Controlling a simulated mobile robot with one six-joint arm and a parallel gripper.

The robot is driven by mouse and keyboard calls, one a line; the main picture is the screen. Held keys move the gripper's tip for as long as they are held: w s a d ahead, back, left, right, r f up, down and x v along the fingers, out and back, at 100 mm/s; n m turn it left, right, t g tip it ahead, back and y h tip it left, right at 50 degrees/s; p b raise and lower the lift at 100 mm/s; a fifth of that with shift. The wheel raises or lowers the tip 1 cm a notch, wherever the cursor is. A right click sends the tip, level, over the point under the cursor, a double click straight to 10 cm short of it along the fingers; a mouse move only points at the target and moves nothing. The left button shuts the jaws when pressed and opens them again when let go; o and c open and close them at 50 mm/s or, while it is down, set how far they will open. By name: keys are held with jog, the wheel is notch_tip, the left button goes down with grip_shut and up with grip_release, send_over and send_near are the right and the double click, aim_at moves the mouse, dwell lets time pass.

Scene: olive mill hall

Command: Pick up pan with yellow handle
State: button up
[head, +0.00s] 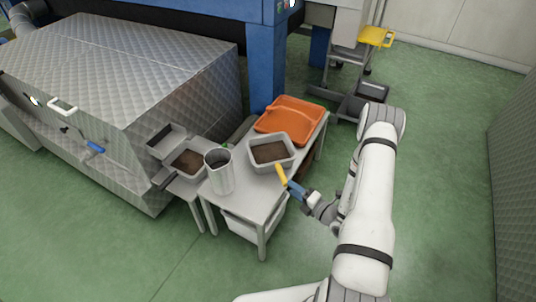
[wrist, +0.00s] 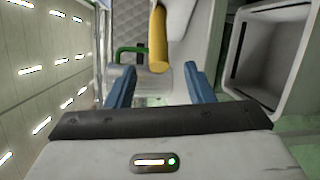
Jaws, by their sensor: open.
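My gripper has blue fingers, open and empty. In the wrist view the end of the yellow handle (wrist: 157,40) appears at the gap between the fingertips (wrist: 159,70). No finger visibly touches it. The exact depth between handle and fingertips cannot be told. Most of the pan is cut off in the wrist view.
A metal cylinder (head: 219,173) stands left of the pan, and an orange tray (head: 290,120) lies behind it. A second grey pan (head: 187,163) with brown contents sits by the metal machine (head: 120,80). The green floor at right is clear.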

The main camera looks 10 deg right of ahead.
aim_at(282, 176)
jog(key=shift+m+h, duration=0.3)
jog(key=x, duration=0.2)
jog(key=b+x, duration=0.1)
jog(key=x, duration=0.2)
jog(key=d+b+x, duration=0.1)
jog(key=x, duration=0.1)
jog(key=shift+w+a+r, duration=0.2)
jog(key=shift+w+a, duration=0.05)
jog(key=shift+w, duration=0.45)
jog(key=shift+c, duration=0.2)
grip_shut()
jog(key=shift+r, duration=0.1)
